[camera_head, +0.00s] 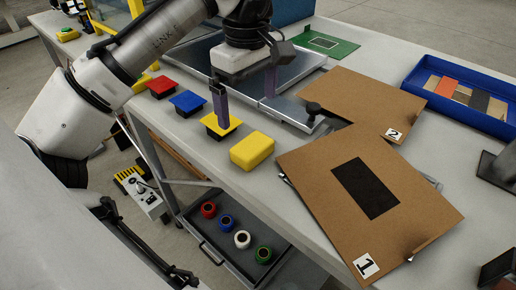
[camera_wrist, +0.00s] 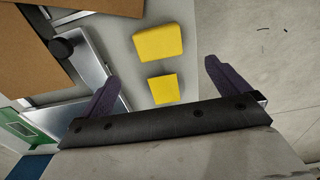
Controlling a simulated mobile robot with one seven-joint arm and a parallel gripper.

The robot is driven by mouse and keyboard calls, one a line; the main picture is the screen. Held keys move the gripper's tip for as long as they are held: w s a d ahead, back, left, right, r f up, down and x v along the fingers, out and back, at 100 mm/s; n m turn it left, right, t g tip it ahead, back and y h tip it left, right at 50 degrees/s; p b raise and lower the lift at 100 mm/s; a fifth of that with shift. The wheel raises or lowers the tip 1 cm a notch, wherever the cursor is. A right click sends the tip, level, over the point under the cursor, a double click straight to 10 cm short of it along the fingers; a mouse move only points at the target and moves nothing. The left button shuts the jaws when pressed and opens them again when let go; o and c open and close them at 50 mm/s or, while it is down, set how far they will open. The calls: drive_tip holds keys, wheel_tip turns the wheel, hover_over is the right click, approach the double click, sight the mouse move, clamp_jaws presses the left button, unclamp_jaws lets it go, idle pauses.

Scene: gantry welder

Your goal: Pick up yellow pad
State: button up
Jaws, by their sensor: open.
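A flat yellow pad (camera_head: 232,127) with dark edging lies near the table's front edge, in line with a red pad (camera_head: 161,86) and a blue pad (camera_head: 187,102). A thicker yellow block (camera_head: 252,150) lies beside it. In the wrist view the smaller yellow shape (camera_wrist: 163,89), which looks like the pad, is between the fingers, and the larger yellow block (camera_wrist: 158,43) is beyond it. My gripper (camera_head: 246,108) is open and empty above the table, pointing down. One finger covers part of the pad in the head view; I cannot tell its exact height.
A metal plate fixture (camera_head: 290,105) with a black knob is close behind the pads. Brown boards marked 1 (camera_head: 310,165) and 2 (camera_head: 365,95) lie to the right. A blue tray (camera_head: 420,77) is at the back right. An open drawer (camera_head: 225,255) with several colored rings is below.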

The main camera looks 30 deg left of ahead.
hover_over(253, 144)
drive_tip(key=f, duration=0.5)
drive_tip(key=shift+a, duration=0.35)
drive_tip(key=shift+d+f, duration=0.15)
drive_tip(key=shift+f, duration=1.4)
drive_tip(key=shift+d+f, duration=0.15)
drive_tip(key=shift+f, duration=1.4)
drive_tip(key=c, duration=1.1)
drive_tip(key=shift+r, duration=0.1)
drive_tip(key=shift+r+p, duration=0.1)
drive_tip(key=shift+p, duration=0.2)
